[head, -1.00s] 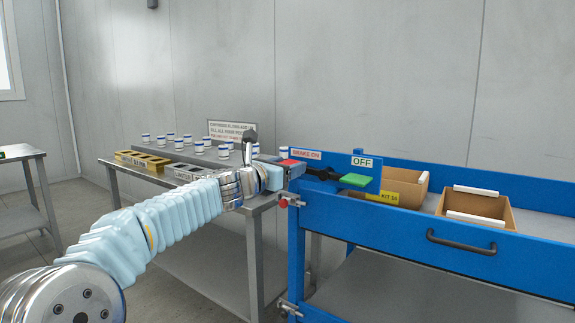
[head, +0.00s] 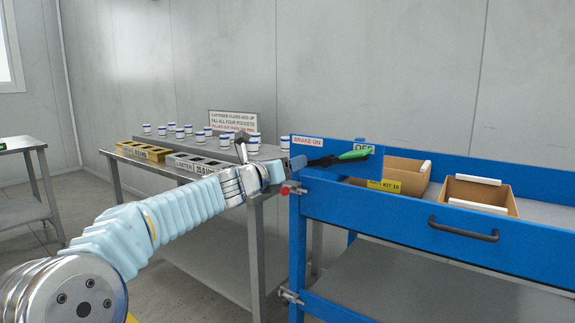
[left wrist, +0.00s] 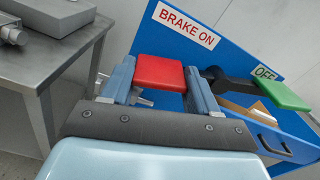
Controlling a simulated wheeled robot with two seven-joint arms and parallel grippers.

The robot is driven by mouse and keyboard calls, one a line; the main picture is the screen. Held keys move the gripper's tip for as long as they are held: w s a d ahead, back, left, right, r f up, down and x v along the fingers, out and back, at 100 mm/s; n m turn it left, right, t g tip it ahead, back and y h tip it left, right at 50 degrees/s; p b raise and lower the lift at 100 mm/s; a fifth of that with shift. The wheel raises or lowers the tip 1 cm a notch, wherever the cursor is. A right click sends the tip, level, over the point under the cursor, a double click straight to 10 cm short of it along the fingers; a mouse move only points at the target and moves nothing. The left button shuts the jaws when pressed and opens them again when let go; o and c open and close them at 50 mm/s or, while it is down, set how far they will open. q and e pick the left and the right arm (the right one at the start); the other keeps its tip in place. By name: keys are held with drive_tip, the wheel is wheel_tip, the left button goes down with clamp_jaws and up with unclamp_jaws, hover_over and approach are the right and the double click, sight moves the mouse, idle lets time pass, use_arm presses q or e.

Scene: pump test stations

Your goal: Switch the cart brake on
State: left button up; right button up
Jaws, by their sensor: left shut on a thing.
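The cart brake is a black rocking lever (head: 324,161) on the blue cart's end panel, with a green pad (head: 353,155) on its right end. The green end is raised, tilted up and partly over the OFF label. In the left wrist view a red pad (left wrist: 158,72) is on the other end, below the BRAKE ON label (left wrist: 187,25). My left gripper (head: 294,163) is at the lever's left end. Its fingers stand on both sides of the red pad and are shut on it. The red pad is hidden in the head view. My right gripper is out of view.
The blue cart (head: 430,245) carries open cardboard boxes (head: 480,193) and has a black front handle (head: 463,229). A steel table (head: 225,240) with white cups, a yellow tray (head: 146,152) and a grey tray (head: 197,164) stands close on the left.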

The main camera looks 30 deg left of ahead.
use_arm(q)
drive_tip(key=shift+f, duration=0.15)
drive_tip(key=o, duration=1.5)
drive_tip(key=s+a, duration=0.1)
drive_tip(key=s, duration=1.2)
drive_tip(key=shift+s, duration=0.4)
